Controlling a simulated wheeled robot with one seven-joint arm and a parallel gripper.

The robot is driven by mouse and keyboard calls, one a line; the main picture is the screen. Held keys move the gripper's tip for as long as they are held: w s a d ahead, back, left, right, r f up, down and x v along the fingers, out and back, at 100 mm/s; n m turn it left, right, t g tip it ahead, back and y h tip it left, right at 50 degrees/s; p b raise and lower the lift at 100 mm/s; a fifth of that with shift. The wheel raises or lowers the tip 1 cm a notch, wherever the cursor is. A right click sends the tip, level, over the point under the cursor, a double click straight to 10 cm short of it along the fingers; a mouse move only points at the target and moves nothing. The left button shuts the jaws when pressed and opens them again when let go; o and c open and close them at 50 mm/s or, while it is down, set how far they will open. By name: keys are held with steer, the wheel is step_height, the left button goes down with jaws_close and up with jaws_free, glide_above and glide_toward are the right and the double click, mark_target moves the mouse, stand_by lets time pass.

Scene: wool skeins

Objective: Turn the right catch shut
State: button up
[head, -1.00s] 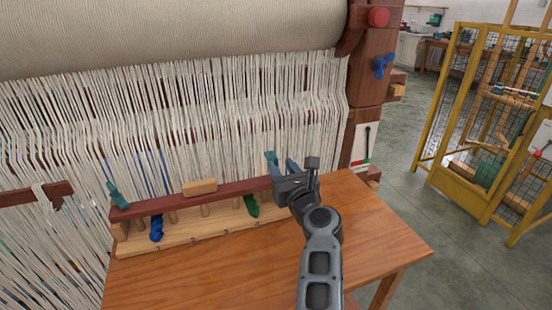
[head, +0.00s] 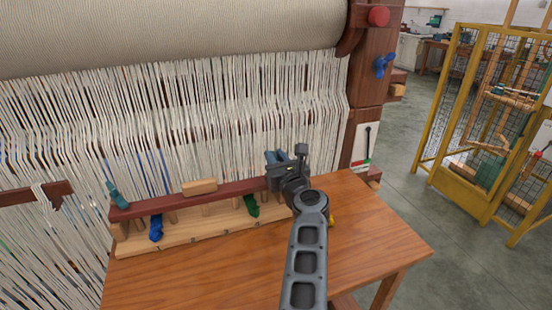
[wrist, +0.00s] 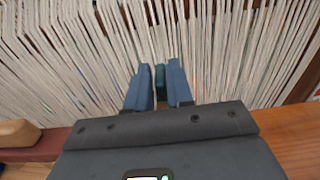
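The right catch is a teal lever. In the wrist view the right catch (wrist: 160,82) stands between the two blue fingers of my gripper (wrist: 160,88), which are close together with the lever filling nearly all the gap. In the head view my gripper (head: 277,157) is at the right end of the dark red bar (head: 232,190), and its fingers hide most of the catch there. The left catch (head: 117,194), also teal, stands tilted at the bar's left end.
A wooden block (head: 199,187) sits on the bar. Blue (head: 156,228) and green (head: 251,205) skeins hang below it. White warp threads (head: 200,120) rise close behind. The table's (head: 350,230) right part is clear. A yellow cage (head: 480,130) stands at right.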

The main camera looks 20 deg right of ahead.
jaws_close()
